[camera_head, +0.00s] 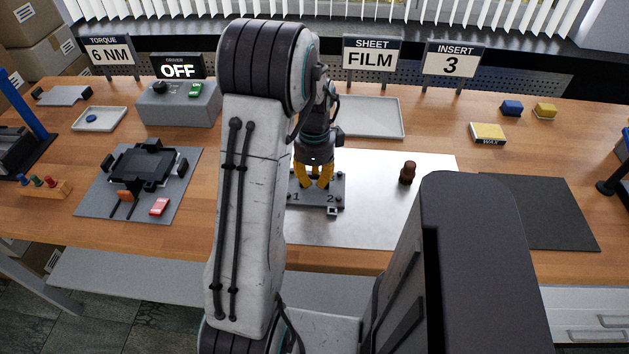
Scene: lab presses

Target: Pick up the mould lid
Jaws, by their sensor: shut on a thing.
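The mould lid (331,201) is a dark grey plate with the numbers 1 and 2 on its front part. It is over the bright metal sheet (385,225) in the middle of the bench. My gripper (316,183) points down on it, with yellow fingers shut on its middle. The part between the fingers is hidden. My arm covers the lid's left side. I cannot tell whether the lid touches the sheet or is slightly above it.
A small brown knob-like piece (408,172) stands on the sheet at right. A black fixture (145,166) sits on a grey mat at left. An empty tray (370,115) lies behind. A dark mat (540,212) at right is clear.

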